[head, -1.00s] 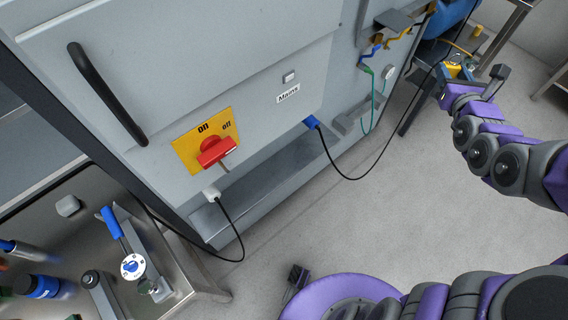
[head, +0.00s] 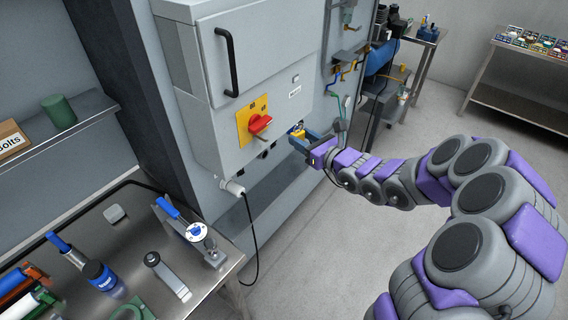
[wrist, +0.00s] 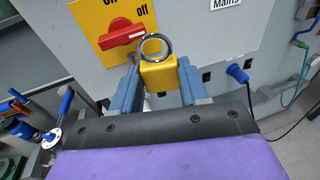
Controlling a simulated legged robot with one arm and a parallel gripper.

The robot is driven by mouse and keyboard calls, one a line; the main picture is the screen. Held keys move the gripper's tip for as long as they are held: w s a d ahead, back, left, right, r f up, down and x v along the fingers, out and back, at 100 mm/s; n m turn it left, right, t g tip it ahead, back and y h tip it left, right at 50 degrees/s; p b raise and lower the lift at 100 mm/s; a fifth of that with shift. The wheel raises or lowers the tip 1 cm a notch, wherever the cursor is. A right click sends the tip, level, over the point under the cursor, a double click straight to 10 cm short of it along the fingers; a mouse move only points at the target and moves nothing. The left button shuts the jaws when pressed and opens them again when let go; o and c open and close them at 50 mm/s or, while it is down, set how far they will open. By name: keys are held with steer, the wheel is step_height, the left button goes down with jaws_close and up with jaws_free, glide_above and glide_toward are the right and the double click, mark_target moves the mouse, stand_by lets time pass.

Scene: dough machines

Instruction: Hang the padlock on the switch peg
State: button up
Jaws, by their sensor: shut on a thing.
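The yellow padlock (wrist: 160,75) is held upright between the two blue-grey fingers of my gripper (wrist: 158,70), its round metal shackle (wrist: 155,38) on top. In the head view my gripper (head: 302,141) is just right of the switch, in front of the panel, with the padlock (head: 297,133) small in it. The red switch (wrist: 122,33) sits on a yellow plate (wrist: 90,16); it also shows in the head view (head: 260,123). In the wrist view the shackle overlaps the switch's right side. The peg is hard to make out there, and contact with it cannot be told.
A blue plug (wrist: 237,73) with a black cable is right of my gripper. A black handle (head: 229,62) stands out above the switch. A white plug (head: 232,187) is below it. A metal bench (head: 215,272) with tools is at lower left. Floor at right is clear.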

steer(key=s+a+f+n+g+y, duration=0.1)
steer(key=a+f+n+g+y, duration=0.1)
steer(key=f, duration=0.4)
steer(key=shift+s+a+f+n+g+p, duration=0.25)
steer(key=shift+a+g, duration=0.25)
steer(key=shift+a, duration=0.25)
steer(key=shift+d, duration=0.1)
steer(key=shift+r+p+x, duration=0.2)
steer(key=shift+x, duration=1.3)
steer(key=shift+r+p+x, duration=0.2)
steer(key=shift+x, duration=1.3)
steer(key=shift+r+p+x, duration=0.2)
steer(key=shift+x, duration=1.3)
steer(key=shift+w+a+f, duration=0.2)
steer(key=shift+a+f, duration=0.15)
steer(key=shift+f, duration=0.1)
